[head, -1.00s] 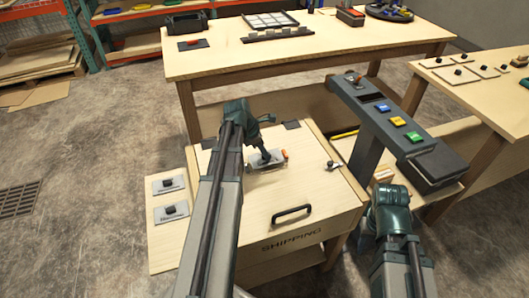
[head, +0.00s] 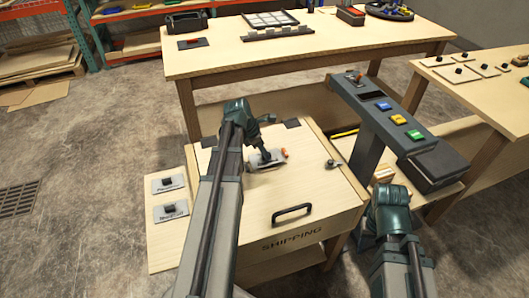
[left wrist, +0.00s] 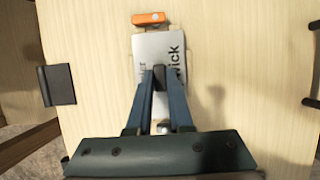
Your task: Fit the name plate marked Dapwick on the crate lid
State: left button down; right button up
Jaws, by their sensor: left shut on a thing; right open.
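My left gripper (head: 266,158) is shut on the dark knob of a pale grey name plate (head: 253,162). In the left wrist view the plate (left wrist: 150,45) shows lettering ending in "ick"; the fingers hide part of it. The plate is over the crate lid (head: 312,187), near its middle. An orange piece (left wrist: 149,18) is at the plate's far edge in the left wrist view. I cannot tell whether the plate rests flat on the lid or is slightly above it. My right gripper (head: 369,234) is low at the right of the crate; its fingers are hard to make out.
Two other knobbed plates (head: 167,183) (head: 170,211) lie on the ledge left of the lid. The lid has a black handle (head: 292,214) at its front. A dark console (head: 400,125) with coloured buttons stands to the right. A long table (head: 340,50) is behind.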

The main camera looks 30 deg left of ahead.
pick_arm(q)
jog(key=shift+f+b, duration=0.7)
jog(key=shift+f, duration=0.05)
dwell(0.5)
jog(key=c, duration=0.7)
grip_release()
jog(key=shift+c, duration=0.2)
jog(key=shift+r, duration=0.1)
jog(key=p+v, duration=1.2)
jog(key=v, duration=0.1)
jog(key=shift+s+r+p, duration=0.15)
jog(key=shift+r+p, duration=0.15)
jog(key=shift+p, duration=0.1)
